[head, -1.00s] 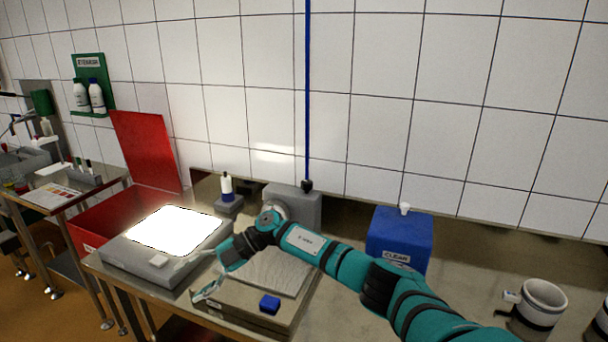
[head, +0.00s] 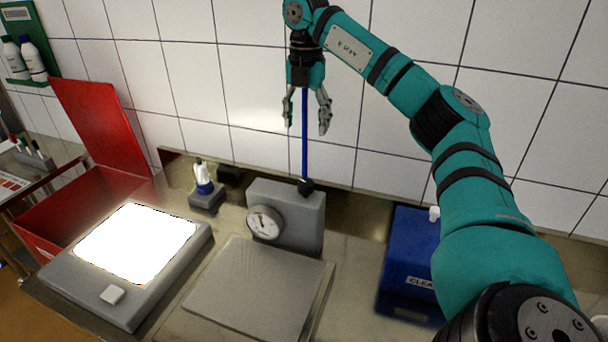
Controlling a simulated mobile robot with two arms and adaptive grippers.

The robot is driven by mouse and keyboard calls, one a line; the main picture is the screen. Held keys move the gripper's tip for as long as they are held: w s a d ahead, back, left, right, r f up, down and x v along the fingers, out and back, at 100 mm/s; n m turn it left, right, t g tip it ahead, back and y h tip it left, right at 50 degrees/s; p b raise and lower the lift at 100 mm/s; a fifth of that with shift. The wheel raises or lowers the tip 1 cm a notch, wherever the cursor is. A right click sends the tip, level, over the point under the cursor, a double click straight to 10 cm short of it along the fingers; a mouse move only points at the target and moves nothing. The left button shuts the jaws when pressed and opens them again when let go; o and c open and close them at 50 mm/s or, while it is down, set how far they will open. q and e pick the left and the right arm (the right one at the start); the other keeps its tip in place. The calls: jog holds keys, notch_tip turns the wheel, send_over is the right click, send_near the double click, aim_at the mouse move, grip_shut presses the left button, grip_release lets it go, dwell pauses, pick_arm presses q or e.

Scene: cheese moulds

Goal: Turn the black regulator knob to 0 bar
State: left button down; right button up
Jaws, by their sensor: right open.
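The black regulator knob (head: 306,186) sits on top of a grey housing (head: 302,215), at the foot of a vertical blue hose. A round white gauge (head: 264,222) is on the housing's front; its reading is too small to tell. My right gripper (head: 306,126) points down above the knob, fingers spread and empty. The blue hose (head: 305,155) shows between and below the fingers; I cannot tell how far it is behind them. The gripper is apart from the knob in the picture. My left gripper is not in view.
A grey plate (head: 250,290) lies before the housing. A bright light panel (head: 138,242) and an open red box (head: 65,210) are at left. A small bottle on a stand (head: 205,190) is left of the housing. A blue box (head: 400,250) stands right, partly behind my arm.

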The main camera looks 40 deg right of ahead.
aim_at(306, 182)
notch_tip(306, 182, down, 17)
jog(key=shift+p, duration=0.8)
jog(key=shift+s, duration=0.1)
jog(key=c, duration=1.2)
